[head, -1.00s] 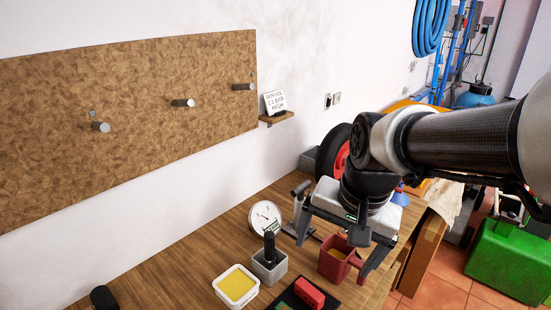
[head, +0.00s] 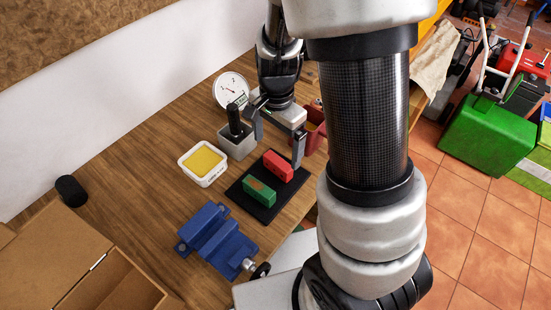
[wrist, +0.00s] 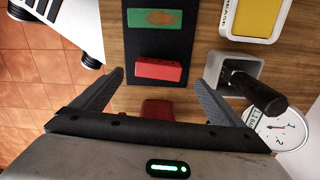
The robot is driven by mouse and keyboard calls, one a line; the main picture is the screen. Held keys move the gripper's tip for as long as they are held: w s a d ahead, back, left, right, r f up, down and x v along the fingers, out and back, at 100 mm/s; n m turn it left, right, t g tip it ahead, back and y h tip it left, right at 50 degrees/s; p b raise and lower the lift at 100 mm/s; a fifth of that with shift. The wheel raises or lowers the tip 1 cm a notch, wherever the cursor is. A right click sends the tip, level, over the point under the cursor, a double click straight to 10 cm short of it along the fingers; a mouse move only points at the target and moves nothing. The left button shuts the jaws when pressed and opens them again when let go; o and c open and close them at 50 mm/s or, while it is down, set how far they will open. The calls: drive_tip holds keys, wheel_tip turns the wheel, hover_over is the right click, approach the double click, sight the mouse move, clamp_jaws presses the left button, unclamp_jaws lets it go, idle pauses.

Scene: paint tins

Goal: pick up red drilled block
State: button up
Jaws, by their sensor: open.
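The red drilled block (head: 278,166) lies on a black mat (head: 240,190) on the wooden bench, beside a green block (head: 259,191) with a brown patch. In the wrist view the red block (wrist: 160,70) sits on the near end of the mat, ahead of the gap between my fingers. My gripper (head: 277,138) is open and empty above the bench, at the back edge of the mat. In the wrist view its fingers (wrist: 160,88) are spread wider than the red block and do not touch it.
A grey container (head: 237,146) with a black-handled tool stands left of my gripper, near a grease tub (head: 203,162) and a dial gauge (head: 231,90). A dark red container (head: 314,128) stands behind to the right. A blue vise (head: 216,240) and cardboard box (head: 75,262) are nearer.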

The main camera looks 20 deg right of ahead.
sight(278, 161)
drive_tip(key=f+b, duration=0.1)
drive_tip(key=f, duration=0.6)
drive_tip(key=shift+d+f, duration=0.1)
drive_tip(key=shift+d, duration=0.1)
drive_tip(key=shift+c, duration=0.4)
drive_tip(key=c, duration=1.3)
